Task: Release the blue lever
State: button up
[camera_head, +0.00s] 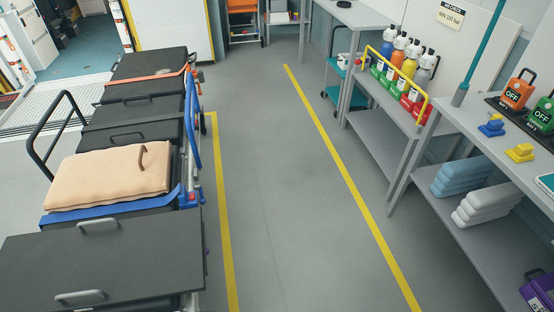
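A stretcher with black pads (135,140) stands at the left, with a folded beige blanket (105,182) on it. A blue side rail (193,130) runs along its right side. Small blue and red parts (190,196) sit low on that side; I cannot tell if one is a lever. A small blue stepped piece (491,128) lies on the right-hand bench beside a similar yellow one (520,153); I cannot tell if it is a lever. My gripper is not in view.
A clear grey floor lane (275,200) lies between two yellow lines. Colored bottles (401,70) stand behind a yellow rail. A ramp (50,103) lies at the left.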

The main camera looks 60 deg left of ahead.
aim_at(203, 200)
jog(key=i, duration=0.1)
jog(key=u, duration=2.85)
jog(key=i, duration=0.5)
jog(key=z, duration=0.5)
jog(key=i, duration=1.45)
jog(key=u, duration=0.4)
